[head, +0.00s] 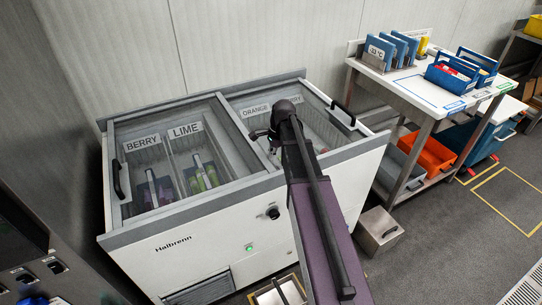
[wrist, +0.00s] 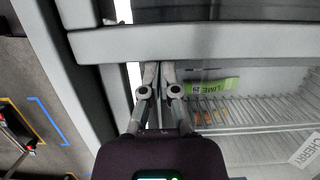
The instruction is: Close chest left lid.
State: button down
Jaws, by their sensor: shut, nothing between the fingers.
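The white chest (head: 225,235) stands with a grey rim. Its left lid (head: 117,180), a clear pane with a black handle at the left end, appears to lie over the left half, above the berry and lime bins. The right half has a black handle (head: 343,115) near its right end. My gripper (head: 257,135) is over the chest, just right of the middle divider. In the wrist view my gripper (wrist: 157,72) is shut and empty, its tips close to a grey frame bar (wrist: 200,42). Contact with the bar cannot be told.
A green lime pack (wrist: 212,88) and a wire rack show inside the chest. A white worktable (head: 415,85) with blue caddies stands to the right. A small metal box (head: 378,230) sits on the floor by the chest. The wall is close behind.

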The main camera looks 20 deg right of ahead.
jog(key=shift+d, duration=0.55)
jog(key=shift+w+d, duration=0.15)
jog(key=shift+d, duration=0.45)
jog(key=shift+w+d, duration=0.15)
jog(key=shift+d, duration=0.4)
jog(key=shift+d+r+p, duration=0.45)
jog(key=shift+r+p, duration=0.35)
jog(key=shift+p, duration=0.05)
jog(key=p+v, duration=0.8)
jog(key=shift+r, duration=0.15)
jog(key=s+a+n+h, duration=0.2)
jog(key=s+a+n, duration=1.4)
jog(key=s, duration=0.1)
jog(key=shift+s+a+f+n+h, duration=0.2)
jog(key=shift+f+n+h, duration=0.1)
jog(key=shift+h, duration=0.1)
